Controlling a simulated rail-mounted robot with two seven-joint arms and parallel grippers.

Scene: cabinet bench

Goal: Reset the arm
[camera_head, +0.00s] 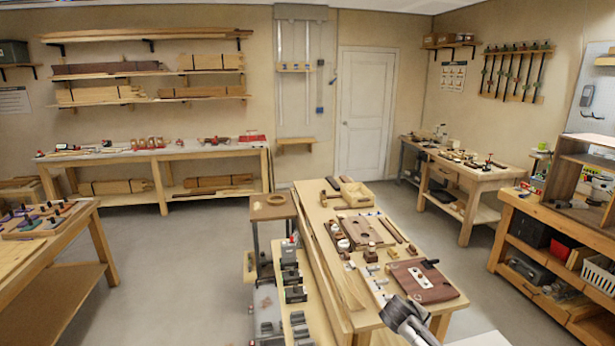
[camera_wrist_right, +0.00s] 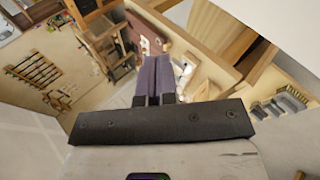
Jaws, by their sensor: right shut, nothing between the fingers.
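My right gripper (camera_wrist_right: 155,62) shows in the right wrist view. Its two fingers lie side by side and are shut with nothing between them. They point towards the long workbench, with the dark red-brown board beyond the tips; the gap to it is hard to judge. In the head view, a grey and white arm link of mine shows at the bottom, right of centre, in front of the bench's near right corner. My left gripper is not in view.
The long wooden workbench (camera_head: 352,293) carries a red-brown board (camera_head: 424,287), a wooden plane-like block (camera_head: 357,194) and several small parts. An open shelf cabinet (camera_head: 568,187) stands on the right bench. Open floor (camera_head: 185,265) lies left of the workbench.

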